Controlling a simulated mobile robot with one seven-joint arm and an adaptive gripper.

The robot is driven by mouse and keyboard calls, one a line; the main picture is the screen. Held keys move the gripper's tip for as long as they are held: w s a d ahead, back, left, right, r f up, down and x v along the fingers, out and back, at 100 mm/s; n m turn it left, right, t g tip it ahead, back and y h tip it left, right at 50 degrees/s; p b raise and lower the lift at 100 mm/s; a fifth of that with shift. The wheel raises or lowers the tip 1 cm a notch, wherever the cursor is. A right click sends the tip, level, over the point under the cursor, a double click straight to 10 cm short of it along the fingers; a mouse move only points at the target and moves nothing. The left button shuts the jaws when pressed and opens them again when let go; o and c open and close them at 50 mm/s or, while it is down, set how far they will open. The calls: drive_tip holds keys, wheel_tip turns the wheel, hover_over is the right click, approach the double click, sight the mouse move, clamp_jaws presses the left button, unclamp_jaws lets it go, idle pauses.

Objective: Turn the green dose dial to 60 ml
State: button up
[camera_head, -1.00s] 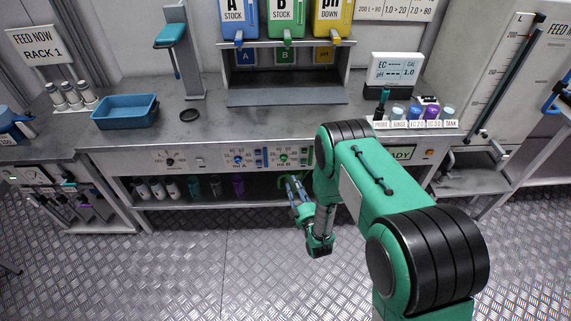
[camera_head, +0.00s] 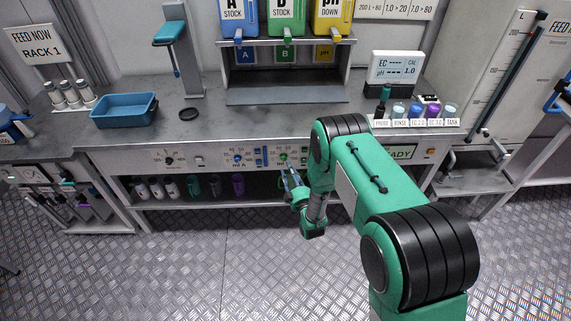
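The green dose dial (camera_head: 283,157) is a small round knob on the front panel of the bench, right of the blue dial (camera_head: 238,159). Its pointer and scale are too small to read. My gripper (camera_head: 288,174) is just below and in front of the green dial, pointing up toward the panel. Its fingertips are near the dial's lower side, and I cannot tell whether they touch it. The finger gap is too small to judge, and part of the panel to the right is hidden behind my arm.
A black selector knob (camera_head: 169,160) sits further left on the panel. A blue tray (camera_head: 124,110) stands on the bench, and several bottles (camera_head: 194,187) stand on the shelf below. A row of labelled cups (camera_head: 416,111) stands at the right. The floor in front is clear.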

sight(284, 159)
drive_tip(key=shift+b+x, duration=0.6)
drive_tip(key=shift+x, duration=2.6)
clamp_jaws()
